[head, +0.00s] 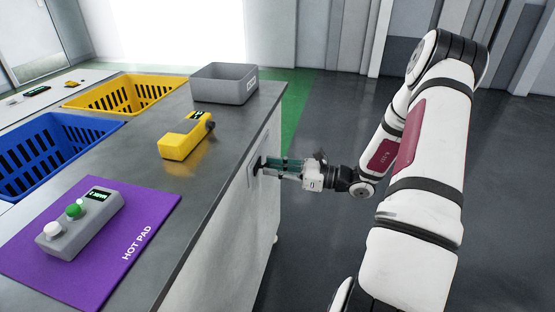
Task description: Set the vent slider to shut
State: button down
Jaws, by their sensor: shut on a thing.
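The vent slider (257,166) shows as a small dark knob on the side face of the counter, on a pale panel (250,175). My gripper (268,166) reaches it from the right, with its fingers at the knob, shut on it. The fingers hide most of the knob. The slider's track and any marks for its settings are too small or hidden to read, so I cannot tell its position.
On the grey counter (160,110) are a grey bin (225,90), a yellow device (185,140), and a grey control box (85,225) on a purple hot pad (150,215). Blue (60,130) and yellow (125,88) crates stand at left. The floor at right is clear.

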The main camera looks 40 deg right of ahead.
jog(key=shift+s+a, duration=0.15)
jog(key=c, duration=1.4)
grip_release()
jog(key=v, duration=1.2)
